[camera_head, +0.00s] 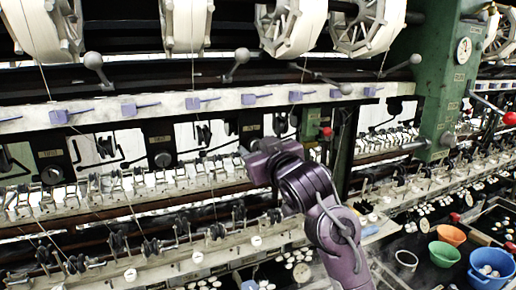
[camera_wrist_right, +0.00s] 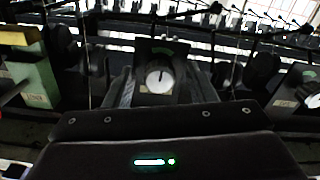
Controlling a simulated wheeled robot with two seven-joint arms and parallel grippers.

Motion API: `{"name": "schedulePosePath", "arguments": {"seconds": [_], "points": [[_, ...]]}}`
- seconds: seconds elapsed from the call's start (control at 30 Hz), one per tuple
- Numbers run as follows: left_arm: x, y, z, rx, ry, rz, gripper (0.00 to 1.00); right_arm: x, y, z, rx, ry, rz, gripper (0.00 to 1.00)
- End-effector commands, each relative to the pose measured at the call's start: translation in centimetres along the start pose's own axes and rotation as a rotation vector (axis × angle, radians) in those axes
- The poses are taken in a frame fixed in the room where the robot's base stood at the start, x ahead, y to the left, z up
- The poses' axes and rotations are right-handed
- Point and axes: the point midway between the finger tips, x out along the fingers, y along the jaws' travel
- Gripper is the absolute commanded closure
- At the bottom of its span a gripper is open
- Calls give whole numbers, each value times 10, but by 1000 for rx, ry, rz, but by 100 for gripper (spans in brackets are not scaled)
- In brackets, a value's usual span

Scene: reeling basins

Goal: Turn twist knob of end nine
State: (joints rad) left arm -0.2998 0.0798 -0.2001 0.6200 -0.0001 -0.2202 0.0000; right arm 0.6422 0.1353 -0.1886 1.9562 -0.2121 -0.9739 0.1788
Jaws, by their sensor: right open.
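A round white-faced twist knob (camera_wrist_right: 159,77) on a dark plate with a green mark above it shows in the middle of the right wrist view. Its pointer line stands about upright. My right gripper (camera_wrist_right: 160,90) is open, with one finger to each side of the knob in that view. I cannot tell whether the fingers touch it or how deep they reach. In the head view my right gripper (camera_head: 250,152) is at the front of the machine, and its body hides the knob behind it. No end number is readable. My left gripper is not in view.
Another knob (camera_wrist_right: 313,101) sits at the right edge of the wrist view. In the head view, white reels (camera_head: 190,24) hang above a pale rail (camera_head: 225,98) with blue-violet levers. A green post (camera_head: 440,90) stands right. Orange, green and blue basins (camera_head: 490,270) are lower right.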

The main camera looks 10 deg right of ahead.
Motion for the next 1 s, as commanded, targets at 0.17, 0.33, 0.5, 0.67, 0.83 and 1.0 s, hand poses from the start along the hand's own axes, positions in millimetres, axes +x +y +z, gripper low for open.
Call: {"name": "schedulePosePath", "arguments": {"seconds": [0.17, 0.33, 0.5, 0.67, 0.83, 1.0], "points": [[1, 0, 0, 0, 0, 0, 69, -2, 0, -1, 0, 3, 0, 49], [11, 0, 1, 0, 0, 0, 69, -24, 0, 2, 2, 5, 1, 49], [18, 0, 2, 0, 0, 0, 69, -54, 0, 2, 3, 4, 1, 49], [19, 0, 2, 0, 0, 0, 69, -72, 0, 0, 3, 2, -1, 49], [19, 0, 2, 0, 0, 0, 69, -79, 0, 0, 0, 0, 1, 49], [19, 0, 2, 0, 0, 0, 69, -78, 0, 0, 0, 0, 1, 49]]}}
